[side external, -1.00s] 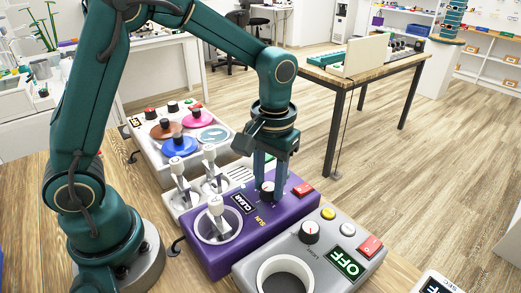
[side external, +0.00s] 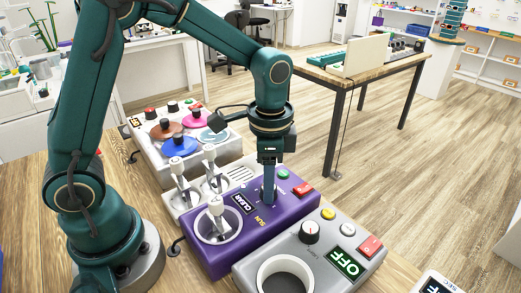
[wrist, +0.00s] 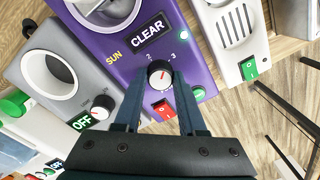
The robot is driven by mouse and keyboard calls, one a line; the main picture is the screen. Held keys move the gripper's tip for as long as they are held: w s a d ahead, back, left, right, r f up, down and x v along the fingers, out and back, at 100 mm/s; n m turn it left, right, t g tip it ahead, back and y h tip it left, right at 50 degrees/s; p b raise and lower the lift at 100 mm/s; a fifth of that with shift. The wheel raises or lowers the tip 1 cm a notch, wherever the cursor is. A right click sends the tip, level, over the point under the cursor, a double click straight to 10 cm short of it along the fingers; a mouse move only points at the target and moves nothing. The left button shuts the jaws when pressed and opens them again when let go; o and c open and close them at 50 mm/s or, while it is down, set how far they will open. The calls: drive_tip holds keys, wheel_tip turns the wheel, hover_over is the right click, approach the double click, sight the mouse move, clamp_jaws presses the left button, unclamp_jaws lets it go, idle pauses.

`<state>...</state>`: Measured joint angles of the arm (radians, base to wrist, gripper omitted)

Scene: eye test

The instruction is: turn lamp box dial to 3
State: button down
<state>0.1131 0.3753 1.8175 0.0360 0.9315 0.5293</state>
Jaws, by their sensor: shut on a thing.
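A purple box (side external: 222,259) carries a display reading CLEAR (side external: 244,203) and a yellow label SUN. Its white-faced dial (wrist: 160,74) has numbers beside it, 2 and 3 among them; its red mark seems to point to the upper right, but the exact number is unclear. My gripper (side external: 268,196) is shut on this dial from above; in the wrist view its fingers (wrist: 158,84) stand on both sides.
A white box with levers (side external: 210,165) and a panel with coloured knobs (side external: 179,144) stand behind. A white device (side external: 437,284) is at the lower right.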

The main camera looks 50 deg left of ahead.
drive_tip(key=shift+m, duration=2.2)
drive_tip(key=shift+c, duration=2.4)
unclamp_jaws()
drive_tip(key=shift+s+r, duration=0.1)
drive_tip(key=shift+r, duration=2.5)
